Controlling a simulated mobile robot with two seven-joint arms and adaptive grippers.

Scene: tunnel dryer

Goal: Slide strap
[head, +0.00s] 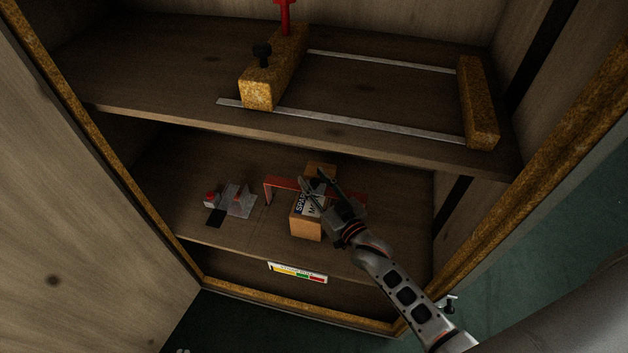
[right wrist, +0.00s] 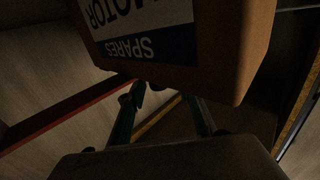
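A red strap (head: 284,183) runs across the spares box on the lower shelf, with a bent-down leg at its left end. Its right part shows just beyond my right gripper, and its middle is partly hidden. The strap also shows as a dark red bar at the left of the right wrist view (right wrist: 70,112). The cardboard box (head: 306,226) has a white and blue "SPARES MOTOR" label and fills the top of the right wrist view (right wrist: 228,50). My right gripper (head: 314,181) is over the box and strap, fingers apart; contact is unclear. My left gripper is out of view.
Left of the box lie a grey bracket-like part (head: 240,201) and a small red-topped item (head: 210,198). The upper shelf (head: 180,60) carries a wooden-block clamp frame (head: 480,105) above. The cabinet door (head: 80,210) stands at left. A coloured label (head: 298,273) marks the lower front.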

